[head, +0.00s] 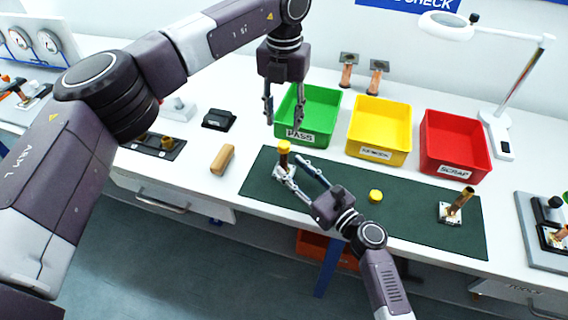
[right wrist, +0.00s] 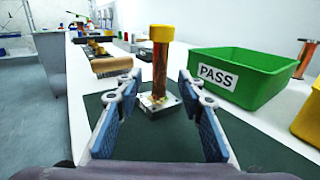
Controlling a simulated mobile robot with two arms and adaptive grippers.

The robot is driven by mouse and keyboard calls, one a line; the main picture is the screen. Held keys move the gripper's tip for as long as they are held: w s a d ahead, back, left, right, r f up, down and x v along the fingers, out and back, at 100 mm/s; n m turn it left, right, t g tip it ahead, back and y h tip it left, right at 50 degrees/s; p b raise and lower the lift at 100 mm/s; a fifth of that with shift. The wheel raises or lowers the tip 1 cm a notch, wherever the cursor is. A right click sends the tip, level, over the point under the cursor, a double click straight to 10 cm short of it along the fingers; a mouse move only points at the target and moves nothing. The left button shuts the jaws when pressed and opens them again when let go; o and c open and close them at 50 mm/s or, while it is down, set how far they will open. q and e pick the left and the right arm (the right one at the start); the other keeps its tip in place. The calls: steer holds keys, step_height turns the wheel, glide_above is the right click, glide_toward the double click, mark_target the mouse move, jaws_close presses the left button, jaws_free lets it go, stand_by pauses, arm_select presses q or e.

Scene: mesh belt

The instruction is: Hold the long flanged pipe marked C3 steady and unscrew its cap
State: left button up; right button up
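A copper pipe (right wrist: 160,72) stands upright on a square metal flange (right wrist: 159,104) on the dark green mat, with a yellow cap (head: 284,146) on top. The cap also shows in the right wrist view (right wrist: 161,33). No C3 mark is legible. My right gripper (head: 291,167) is open, low over the mat. Its fingers point at this pipe, which stands between and slightly beyond the fingertips in the right wrist view, with gaps on both sides. My left gripper (head: 283,119) is open and empty, pointing down above the capped pipe.
A loose yellow cap (head: 375,196) lies mid-mat. Green PASS (head: 313,137), yellow (head: 378,157) and red SCRAP (head: 453,172) bins line the back.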

mark_target(286, 163)
steer(key=shift+x, duration=2.2)
jaws_close()
